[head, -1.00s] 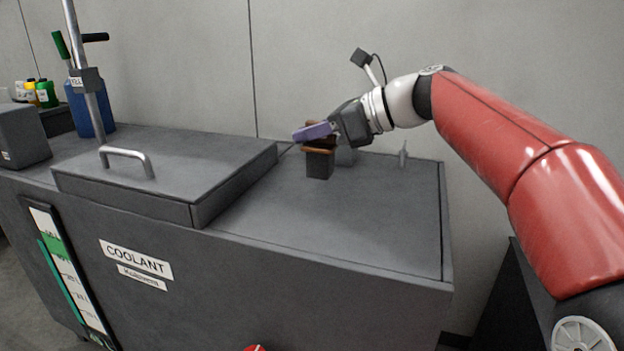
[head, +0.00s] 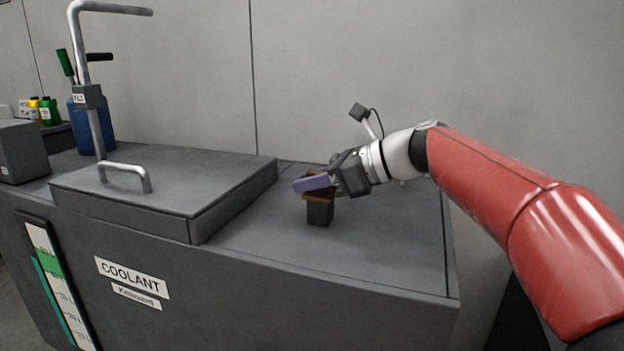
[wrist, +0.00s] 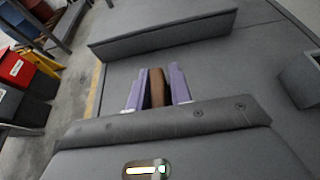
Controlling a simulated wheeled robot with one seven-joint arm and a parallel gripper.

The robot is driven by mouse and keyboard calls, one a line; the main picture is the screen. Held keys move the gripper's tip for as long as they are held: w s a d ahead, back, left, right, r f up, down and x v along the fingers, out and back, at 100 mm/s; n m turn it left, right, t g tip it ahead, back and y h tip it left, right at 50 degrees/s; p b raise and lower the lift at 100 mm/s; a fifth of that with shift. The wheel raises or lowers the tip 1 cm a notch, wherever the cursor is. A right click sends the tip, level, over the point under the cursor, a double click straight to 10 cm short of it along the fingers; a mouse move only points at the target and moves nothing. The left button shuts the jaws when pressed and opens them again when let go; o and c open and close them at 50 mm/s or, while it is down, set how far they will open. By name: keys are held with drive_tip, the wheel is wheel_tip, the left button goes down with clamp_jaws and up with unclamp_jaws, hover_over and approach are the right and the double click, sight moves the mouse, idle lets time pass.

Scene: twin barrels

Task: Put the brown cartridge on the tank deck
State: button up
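The brown cartridge (head: 319,195) is between the purple fingers of my gripper (head: 312,183), over the right part of the grey tank deck (head: 390,240). It is upright, with a brown upper part and a dark block (head: 320,213) below. My gripper reaches in from the right and is shut on the cartridge. I cannot tell whether its bottom touches the deck. In the wrist view the brown side of the cartridge (wrist: 157,88) shows between the fingers; its lower part is hidden.
A raised hatch with a metal handle (head: 125,172) takes up the left of the tank top. A metal pipe (head: 93,130) and a blue container (head: 108,122) stand at the far left. A grey block (wrist: 302,80) is at the right in the wrist view. The deck's front right is clear.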

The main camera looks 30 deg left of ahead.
drive_tip(key=shift+o, duration=1.1)
drive_tip(key=shift+r, duration=0.15)
drive_tip(key=p+v, duration=0.1)
drive_tip(key=v, duration=1.1)
drive_tip(key=shift+p, duration=0.4)
